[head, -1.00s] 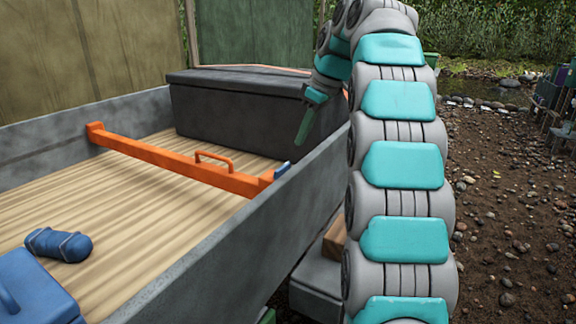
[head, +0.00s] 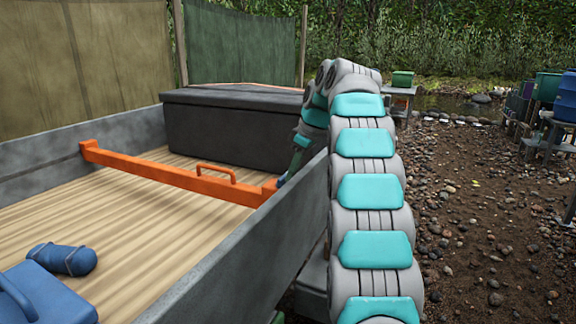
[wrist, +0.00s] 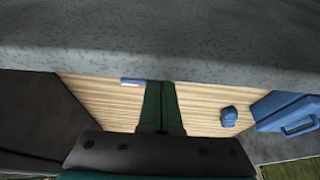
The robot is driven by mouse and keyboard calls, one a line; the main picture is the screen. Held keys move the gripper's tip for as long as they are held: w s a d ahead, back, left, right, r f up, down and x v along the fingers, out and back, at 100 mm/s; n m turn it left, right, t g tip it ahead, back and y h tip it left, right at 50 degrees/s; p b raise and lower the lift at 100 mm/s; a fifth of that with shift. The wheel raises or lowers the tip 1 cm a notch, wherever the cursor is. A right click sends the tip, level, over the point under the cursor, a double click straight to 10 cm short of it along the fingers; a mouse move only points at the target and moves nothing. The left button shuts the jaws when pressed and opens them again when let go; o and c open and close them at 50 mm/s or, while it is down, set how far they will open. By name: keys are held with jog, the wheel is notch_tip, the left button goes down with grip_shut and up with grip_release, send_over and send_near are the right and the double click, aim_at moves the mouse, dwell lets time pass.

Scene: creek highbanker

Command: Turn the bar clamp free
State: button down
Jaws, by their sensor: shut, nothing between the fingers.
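The orange bar clamp (head: 180,175) spans the wooden bed from the left wall to the right wall, with a small loop handle on top. In the wrist view a blue and white piece (wrist: 133,81), likely the same one, lies just left of my fingertips (wrist: 161,84). My green fingers are together and empty, pointing down beside the clamp's right end. I cannot tell whether they touch it. The orange bar does not show in the wrist view.
A dark lidded box (head: 225,130) stands behind the clamp. The grey right wall (head: 245,255) runs close beside my gripper. A dark blue roll (head: 65,259) and a blue case (head: 40,298) lie at the front left. Planks between are clear.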

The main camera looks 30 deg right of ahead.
jog(key=shift+w+f, duration=0.1)
jog(key=shift+f, duration=0.25)
jog(key=shift+a+m, duration=0.2)
jog(key=shift+m, duration=0.2)
jog(key=shift+d+b, duration=0.1)
jog(key=shift+b, duration=0.2)
